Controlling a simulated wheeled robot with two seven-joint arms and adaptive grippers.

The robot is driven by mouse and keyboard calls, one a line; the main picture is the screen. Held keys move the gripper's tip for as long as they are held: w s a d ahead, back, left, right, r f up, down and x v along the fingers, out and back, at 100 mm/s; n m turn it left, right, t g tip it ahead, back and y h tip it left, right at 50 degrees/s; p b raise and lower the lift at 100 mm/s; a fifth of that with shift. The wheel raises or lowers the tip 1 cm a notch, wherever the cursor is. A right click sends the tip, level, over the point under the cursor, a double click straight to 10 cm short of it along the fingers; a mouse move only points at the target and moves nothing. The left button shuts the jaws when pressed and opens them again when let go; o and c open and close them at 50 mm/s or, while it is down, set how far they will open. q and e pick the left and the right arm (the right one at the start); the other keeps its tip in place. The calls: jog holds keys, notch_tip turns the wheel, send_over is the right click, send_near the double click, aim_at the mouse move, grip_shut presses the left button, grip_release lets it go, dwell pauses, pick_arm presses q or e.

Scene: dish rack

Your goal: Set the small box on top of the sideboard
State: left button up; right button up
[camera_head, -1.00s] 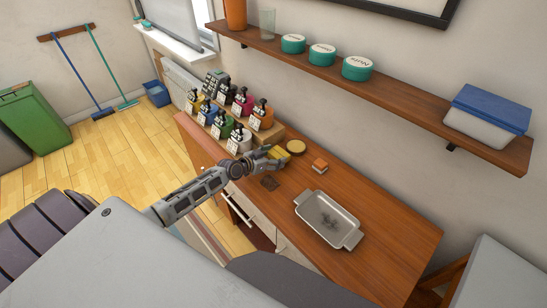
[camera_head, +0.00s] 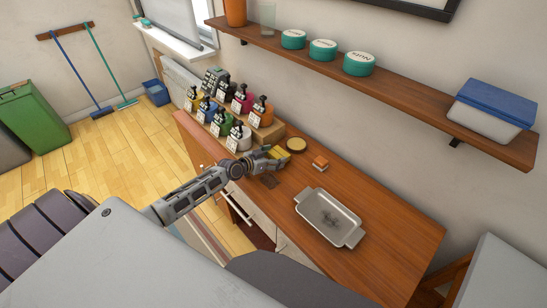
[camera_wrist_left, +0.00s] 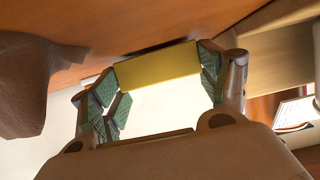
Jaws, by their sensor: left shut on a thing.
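The small box shows as a yellow block (camera_head: 282,153) in the head view and as a yellow face (camera_wrist_left: 157,66) in the left wrist view. My left gripper (camera_head: 274,155) is shut on it; its green-padded fingers (camera_wrist_left: 160,82) press on both ends. The box is over the wooden sideboard top (camera_head: 385,215), near the small bottles, and very close to the surface. A dark shadow lies along its edge in the wrist view; I cannot tell whether it touches the wood. My right gripper is not seen.
Several pump bottles (camera_head: 240,140) stand left of the gripper. A round yellowish lid (camera_head: 296,144), an orange-and-white block (camera_head: 320,164) and a metal tray (camera_head: 328,218) lie to the right. A wall shelf (camera_head: 410,97) hangs above.

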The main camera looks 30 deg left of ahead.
pick_arm(q)
jog(key=shift+f, duration=0.1)
dwell(0.5)
jog(key=o, duration=0.7)
jog(key=shift+o, duration=0.6)
jog(key=shift+s+f, duration=0.15)
jog(key=shift+f, duration=0.05)
jog(key=shift+o, duration=0.7)
jog(key=shift+d, duration=0.1)
